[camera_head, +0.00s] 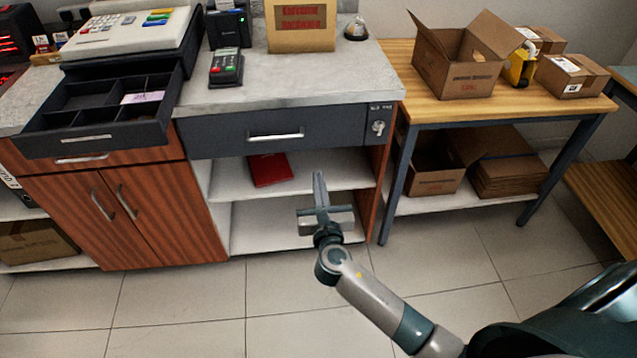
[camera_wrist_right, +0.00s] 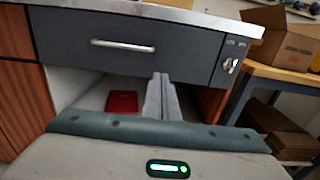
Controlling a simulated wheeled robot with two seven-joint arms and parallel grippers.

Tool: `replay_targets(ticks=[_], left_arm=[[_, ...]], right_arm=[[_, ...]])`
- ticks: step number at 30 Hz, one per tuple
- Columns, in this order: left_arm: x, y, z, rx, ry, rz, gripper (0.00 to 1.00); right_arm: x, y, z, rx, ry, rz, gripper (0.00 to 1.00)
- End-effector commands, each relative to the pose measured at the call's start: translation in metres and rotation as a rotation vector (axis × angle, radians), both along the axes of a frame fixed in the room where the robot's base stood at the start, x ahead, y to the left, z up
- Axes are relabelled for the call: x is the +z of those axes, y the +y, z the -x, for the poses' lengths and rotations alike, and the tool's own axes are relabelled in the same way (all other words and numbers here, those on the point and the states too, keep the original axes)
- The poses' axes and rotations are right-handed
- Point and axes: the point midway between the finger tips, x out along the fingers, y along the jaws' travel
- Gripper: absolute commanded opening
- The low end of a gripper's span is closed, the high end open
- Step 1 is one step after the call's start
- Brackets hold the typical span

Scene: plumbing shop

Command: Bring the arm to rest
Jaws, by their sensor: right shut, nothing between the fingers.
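My right arm reaches in from the lower right of the head view. Its gripper (camera_head: 319,184) points up and away, in front of the open shelves under the counter. The fingers are together and hold nothing. In the right wrist view the closed fingers (camera_wrist_right: 161,88) stand in the middle, below the grey drawer (camera_wrist_right: 130,45) and to the right of the red book (camera_wrist_right: 122,102). The gripper looks apart from the counter and shelves. My left gripper does not show in either view.
The counter (camera_head: 300,75) has a closed grey drawer (camera_head: 275,132). An open cash drawer (camera_head: 100,112) juts out at the left. A wooden table (camera_head: 425,98) with an open cardboard box (camera_head: 455,78) stands at the right. The tiled floor (camera_head: 190,305) in front is clear.

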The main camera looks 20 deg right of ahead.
Motion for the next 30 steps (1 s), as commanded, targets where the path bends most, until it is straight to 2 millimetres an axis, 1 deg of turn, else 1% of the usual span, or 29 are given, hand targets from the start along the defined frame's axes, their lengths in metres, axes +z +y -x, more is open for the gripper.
replay_targets(ticks=[6, 15, 17, 20, 23, 26, 29, 30], left_arm=[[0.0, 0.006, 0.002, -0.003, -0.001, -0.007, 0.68], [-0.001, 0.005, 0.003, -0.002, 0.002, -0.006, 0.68], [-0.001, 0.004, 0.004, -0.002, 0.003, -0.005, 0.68], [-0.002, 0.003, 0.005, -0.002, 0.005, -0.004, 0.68], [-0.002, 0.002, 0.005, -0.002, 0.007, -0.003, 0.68], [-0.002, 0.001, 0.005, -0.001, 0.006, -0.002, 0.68], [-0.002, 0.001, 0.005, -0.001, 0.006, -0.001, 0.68], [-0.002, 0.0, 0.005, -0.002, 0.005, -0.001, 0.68]], right_arm=[[0.0, 0.0, 0.001, 0.0, 0.0, 0.0, 0.0], [0.0, 0.0, 0.0, 0.001, 0.001, -0.001, 0.0], [-0.002, 0.0, 0.001, 0.002, 0.003, -0.007, 0.0], [-0.012, 0.001, 0.002, 0.006, 0.016, -0.043, 0.0], [-0.033, 0.003, 0.006, 0.014, 0.042, -0.123, 0.0], [-0.065, 0.006, 0.012, 0.019, 0.081, -0.255, 0.0], [-0.107, 0.011, 0.025, 0.013, 0.132, -0.435, 0.0], [-0.125, 0.013, 0.031, 0.005, 0.153, -0.518, 0.0]])
